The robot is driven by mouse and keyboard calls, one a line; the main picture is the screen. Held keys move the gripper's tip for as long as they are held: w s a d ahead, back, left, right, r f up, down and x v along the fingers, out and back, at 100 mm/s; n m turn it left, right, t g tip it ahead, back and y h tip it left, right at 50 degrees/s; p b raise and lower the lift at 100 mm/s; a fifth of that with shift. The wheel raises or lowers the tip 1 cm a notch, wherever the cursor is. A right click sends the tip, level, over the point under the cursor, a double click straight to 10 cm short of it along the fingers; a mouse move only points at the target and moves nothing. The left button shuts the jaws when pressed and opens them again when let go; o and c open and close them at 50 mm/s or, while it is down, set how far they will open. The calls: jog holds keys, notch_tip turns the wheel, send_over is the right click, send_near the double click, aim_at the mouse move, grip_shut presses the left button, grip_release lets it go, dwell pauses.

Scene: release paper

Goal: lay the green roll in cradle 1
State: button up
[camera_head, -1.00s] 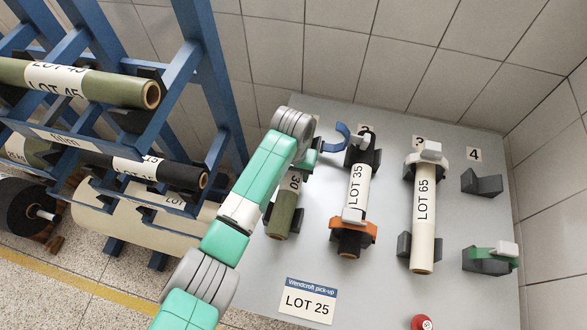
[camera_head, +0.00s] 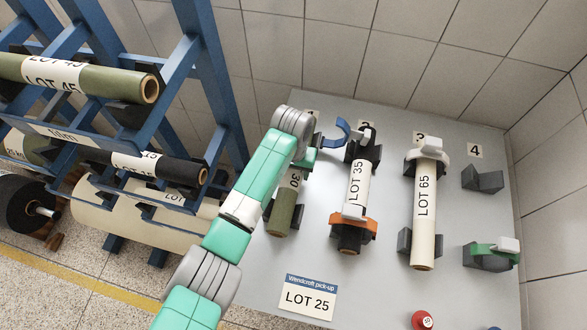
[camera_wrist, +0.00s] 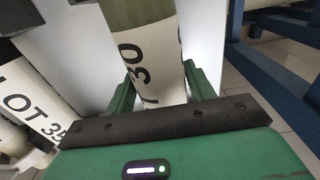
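The green roll with a white label reading 30 (camera_head: 284,214) is at cradle 1 on the grey table, its near end above a dark cradle block (camera_head: 268,211). I cannot tell whether it rests fully in the cradle; my arm hides its far part. In the wrist view the green roll (camera_wrist: 140,14) runs between the green fingers of my gripper (camera_wrist: 160,88), one on each side. The fingers are apart, but I cannot tell whether they press on the roll. In the head view my gripper (camera_head: 306,158) is over the roll's far half, mostly hidden by the wrist.
The black LOT 35 roll (camera_head: 357,184) lies close right, with a blue curved piece (camera_head: 341,131) near its far end. The LOT 65 roll (camera_head: 424,210) is farther right. Cradle 4 (camera_head: 483,180) holds no roll. A blue rack (camera_head: 208,85) with rolls stands left.

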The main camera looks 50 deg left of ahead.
jog(key=o, duration=0.4)
notch_tip(320, 180, up, 8)
jog(key=shift+a+f+p, duration=0.1)
jog(key=shift+p, duration=0.45)
